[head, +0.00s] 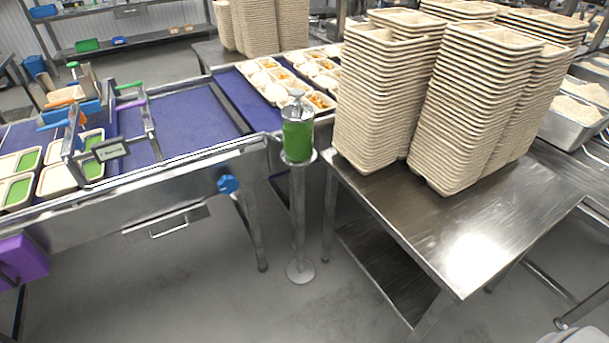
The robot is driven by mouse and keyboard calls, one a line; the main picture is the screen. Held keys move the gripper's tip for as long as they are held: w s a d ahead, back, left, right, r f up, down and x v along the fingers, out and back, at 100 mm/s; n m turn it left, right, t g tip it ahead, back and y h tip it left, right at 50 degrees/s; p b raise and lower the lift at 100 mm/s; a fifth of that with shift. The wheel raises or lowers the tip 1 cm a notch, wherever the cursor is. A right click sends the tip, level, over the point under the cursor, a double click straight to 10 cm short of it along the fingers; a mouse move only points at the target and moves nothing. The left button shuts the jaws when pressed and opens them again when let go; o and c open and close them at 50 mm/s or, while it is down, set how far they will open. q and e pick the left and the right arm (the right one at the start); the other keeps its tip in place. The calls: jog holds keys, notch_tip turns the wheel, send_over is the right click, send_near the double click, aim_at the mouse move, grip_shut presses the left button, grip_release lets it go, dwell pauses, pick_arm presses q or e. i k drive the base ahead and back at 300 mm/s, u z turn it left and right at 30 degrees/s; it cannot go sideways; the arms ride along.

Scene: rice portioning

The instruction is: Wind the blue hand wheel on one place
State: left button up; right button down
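The blue hand wheel (228,184) is on the front side of the conveyor frame, below the belt edge and left of the green container. It is small in the head view, and its exact angle cannot be read. Neither of my grippers shows in this view. Trays with green compartments (57,179) sit on the left part of the conveyor, and trays filled with rice and orange food (285,80) sit on the belt at the far right end.
A green container (298,138) stands on a metal post right of the wheel. A steel table (470,222) with tall stacks of empty trays (378,95) fills the right. A purple box (22,260) hangs at the lower left. Floor in front of the wheel is clear.

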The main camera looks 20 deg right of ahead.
aim_at(227, 184)
jog(key=z, duration=0.9)
jog(key=i, duration=0.4)
jog(key=z, duration=0.05)
